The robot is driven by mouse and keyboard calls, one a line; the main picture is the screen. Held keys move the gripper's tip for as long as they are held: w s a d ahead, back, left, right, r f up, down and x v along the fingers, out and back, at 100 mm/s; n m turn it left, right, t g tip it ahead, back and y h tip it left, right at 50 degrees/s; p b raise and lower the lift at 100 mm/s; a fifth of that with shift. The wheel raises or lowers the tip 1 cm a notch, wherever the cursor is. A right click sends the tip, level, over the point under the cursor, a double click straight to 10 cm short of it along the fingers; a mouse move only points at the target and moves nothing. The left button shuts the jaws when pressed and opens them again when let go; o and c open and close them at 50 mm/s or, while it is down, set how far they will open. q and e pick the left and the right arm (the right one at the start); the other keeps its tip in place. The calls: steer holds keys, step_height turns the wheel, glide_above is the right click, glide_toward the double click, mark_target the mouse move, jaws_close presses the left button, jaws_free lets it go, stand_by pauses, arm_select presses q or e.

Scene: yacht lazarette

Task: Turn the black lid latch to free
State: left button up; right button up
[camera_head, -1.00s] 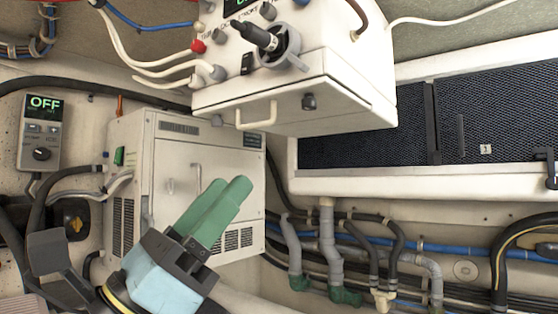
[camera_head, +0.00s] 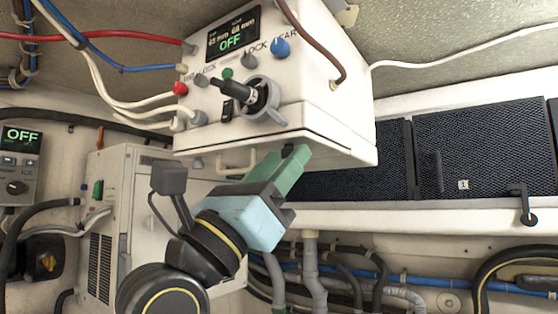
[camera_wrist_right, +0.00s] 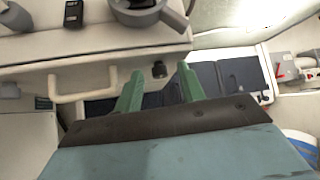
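The black lid latch (camera_wrist_right: 159,69) is a small dark knob on the lower front of a white box (camera_head: 340,115), right of the box's pale bar handle (camera_wrist_right: 85,90). In the right wrist view it lies just beyond and between my fingertips. My right gripper (camera_wrist_right: 160,80) is open, with two green fingers apart and nothing between them. In the head view the right gripper (camera_head: 298,152) reaches up to the box's lower front edge and hides the latch. I cannot tell whether the fingers touch the box. My left gripper is not in view.
The box's front carries a screen reading OFF (camera_head: 232,40), a large black rotary handle (camera_head: 240,95) and several knobs. A white cabinet (camera_head: 140,170) stands at the lower left. Dark mesh panels (camera_head: 480,150) are on the right, with hoses (camera_head: 330,270) below.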

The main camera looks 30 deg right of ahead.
jaws_close()
steer(key=shift+g, duration=0.3)
